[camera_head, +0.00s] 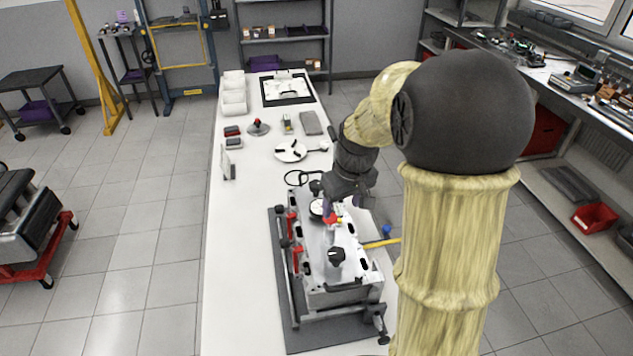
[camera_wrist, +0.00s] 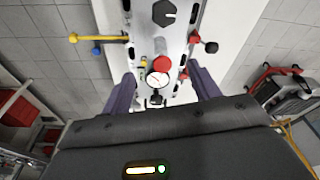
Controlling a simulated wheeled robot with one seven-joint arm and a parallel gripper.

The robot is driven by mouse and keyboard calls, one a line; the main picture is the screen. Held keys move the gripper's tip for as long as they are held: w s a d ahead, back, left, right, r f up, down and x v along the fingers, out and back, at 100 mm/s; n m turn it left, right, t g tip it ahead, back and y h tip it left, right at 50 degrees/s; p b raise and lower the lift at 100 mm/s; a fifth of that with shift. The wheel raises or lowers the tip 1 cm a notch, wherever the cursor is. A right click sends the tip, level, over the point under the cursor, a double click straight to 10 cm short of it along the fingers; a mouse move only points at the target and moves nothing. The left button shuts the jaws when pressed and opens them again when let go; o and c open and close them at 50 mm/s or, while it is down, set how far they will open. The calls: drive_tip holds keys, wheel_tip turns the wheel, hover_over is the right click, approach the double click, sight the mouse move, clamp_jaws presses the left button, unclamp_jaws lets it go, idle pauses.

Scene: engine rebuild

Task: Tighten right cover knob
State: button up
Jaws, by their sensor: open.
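A black cover knob (camera_head: 336,256) with a white mark stands on the near part of the pale engine cover (camera_head: 318,236). It also shows at the top of the wrist view (camera_wrist: 164,13). A second black knob (camera_head: 316,187) stands near the far end, beside a round dial gauge (camera_head: 317,207). I cannot tell which knob counts as the right one. My gripper (camera_wrist: 163,88) is open, with its purple fingers spread either side of the gauge (camera_wrist: 158,80) and a dark knob (camera_wrist: 156,99) below it. The fingers appear to touch neither. In the head view my wrist partly hides this area.
Red clamps (camera_head: 295,258) line the cover's left side. White bins (camera_head: 233,93), a disc (camera_head: 290,150) and small parts lie farther along the white table (camera_head: 236,290). The table's left strip is clear.

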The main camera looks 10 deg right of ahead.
sight(317, 183)
drive_tip(key=w+d+r+n+y+b, duration=0.1)
drive_tip(key=w+d+n, duration=0.2)
drive_tip(key=w+n, duration=0.3)
drive_tip(key=w+d+r+n+y, duration=0.2)
drive_tip(key=w+n, duration=0.3)
drive_tip(key=w, duration=1)
drive_tip(key=shift+d+r+n+g+y+b, duration=0.15)
drive_tip(key=shift+d+n+g+y+b, duration=0.15)
drive_tip(key=shift+d+n+b, duration=0.15)
drive_tip(key=shift+w, duration=0.1)
drive_tip(key=p+x, duration=0.3)
drive_tip(key=x, duration=1.4)
drive_tip(key=shift+f, duration=0.25)
drive_tip(key=c, duration=1)
